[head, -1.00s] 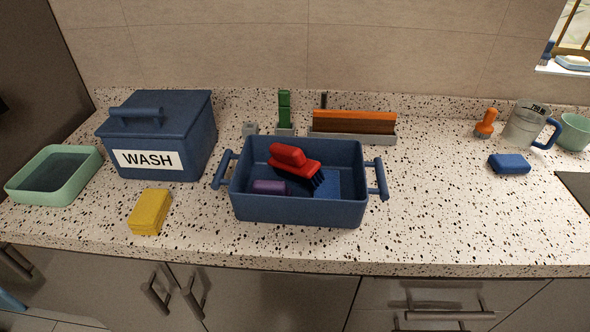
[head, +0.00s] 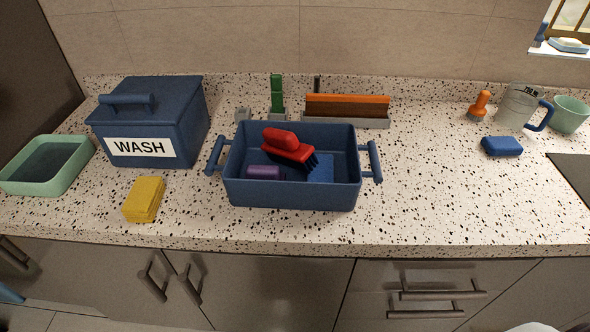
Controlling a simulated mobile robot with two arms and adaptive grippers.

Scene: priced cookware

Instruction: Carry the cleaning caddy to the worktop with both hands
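The blue cleaning caddy (head: 290,196) stands upright on the speckled worktop (head: 430,215), a little left of the picture's middle. It has a bar handle at each end: the left handle (head: 216,156) and the right handle (head: 375,161). Inside lie a red brush (head: 287,146) with dark bristles, a purple item (head: 265,172) and something flat and blue (head: 321,168). Nothing touches either handle. Neither of my grippers shows in the head view.
Left of the caddy are a lidded WASH box (head: 155,121), a yellow sponge (head: 144,198) and a green tray (head: 45,182). Behind stand brushes (head: 345,109). At right are a blue sponge (head: 502,146), a jug (head: 514,109) and a green cup (head: 569,114). Worktop right of the caddy is clear.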

